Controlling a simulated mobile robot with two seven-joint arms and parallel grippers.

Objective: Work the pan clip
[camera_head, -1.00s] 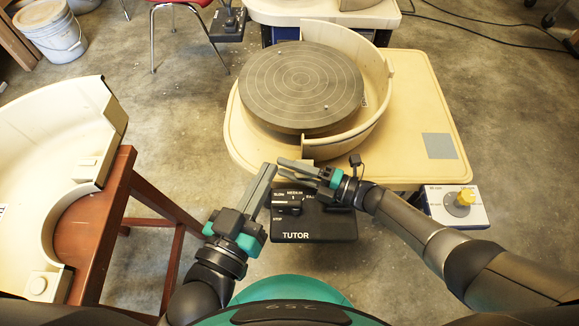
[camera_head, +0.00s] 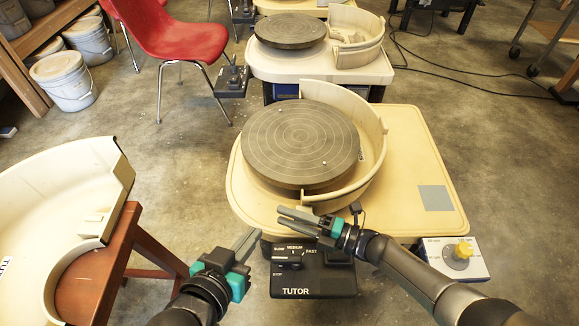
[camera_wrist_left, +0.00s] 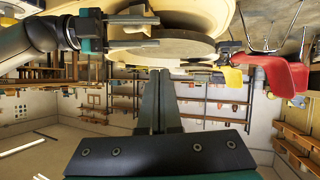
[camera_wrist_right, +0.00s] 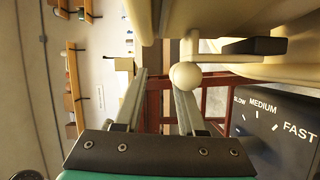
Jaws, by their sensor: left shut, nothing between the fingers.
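The grey wheel head (camera_head: 298,145) sits in the cream half pan (camera_head: 376,165) on the wheel table. In the right wrist view, a cream ball-ended knob (camera_wrist_right: 185,76) on a short stem, apparently the pan clip, shows by my right fingertips. I cannot tell whether they touch it. My right gripper (camera_head: 281,214) is open at the table's front edge, below the pan's near end. Its spread fingers also show in the left wrist view (camera_wrist_left: 155,31). My left gripper (camera_head: 255,234) is shut and empty, left of the control box. The clip is too small to make out in the head view.
The black TUTOR control box (camera_head: 310,270) hangs just below my right gripper. Another half pan (camera_head: 60,210) rests on a wooden stand (camera_head: 110,265) at the left. A second wheel (camera_head: 291,30) stands behind.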

